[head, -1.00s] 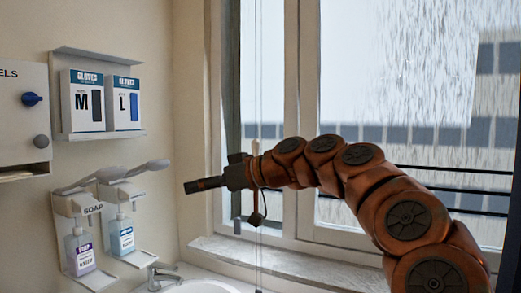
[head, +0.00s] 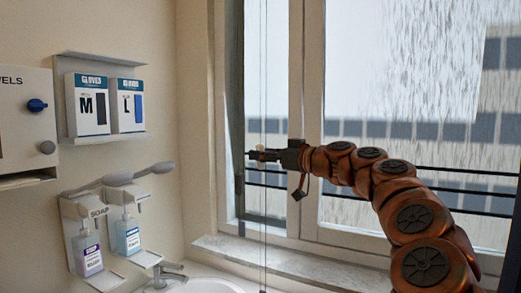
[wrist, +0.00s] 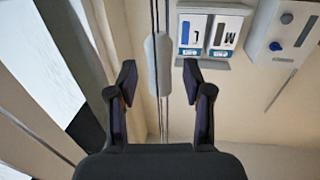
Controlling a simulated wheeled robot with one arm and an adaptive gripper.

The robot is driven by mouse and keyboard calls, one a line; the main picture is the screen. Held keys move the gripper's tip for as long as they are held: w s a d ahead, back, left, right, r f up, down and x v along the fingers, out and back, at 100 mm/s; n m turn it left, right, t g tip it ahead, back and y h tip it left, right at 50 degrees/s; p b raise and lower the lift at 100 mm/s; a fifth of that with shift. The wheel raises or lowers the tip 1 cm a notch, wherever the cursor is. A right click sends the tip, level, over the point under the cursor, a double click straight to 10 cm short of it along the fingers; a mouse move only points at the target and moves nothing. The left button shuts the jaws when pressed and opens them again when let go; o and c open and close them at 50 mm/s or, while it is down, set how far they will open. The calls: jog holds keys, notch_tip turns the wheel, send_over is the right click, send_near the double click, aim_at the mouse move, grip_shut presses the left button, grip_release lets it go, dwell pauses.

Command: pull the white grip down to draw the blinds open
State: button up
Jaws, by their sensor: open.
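The white grip (wrist: 158,62) is a slim, rounded piece on a thin cord. In the wrist view it stands lengthwise between the two fingers of my gripper (wrist: 160,80), with space on both sides. One end of it reaches past the fingertips. In the head view my gripper (head: 257,155) points left in front of the window, at the hanging cord (head: 263,215). Only a small pale part of the grip shows there beside the fingers. My gripper is open and holds nothing. I cannot tell whether a finger touches the grip.
The window frame (head: 296,90) and sill (head: 225,246) are close by. On the left wall are glove boxes (head: 107,104), soap dispensers (head: 105,235) and a towel box (head: 25,125). A sink with a tap (head: 168,275) is below.

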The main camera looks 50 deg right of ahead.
jog(key=shift+w, duration=0.55)
grip_shut()
dwell(0.4)
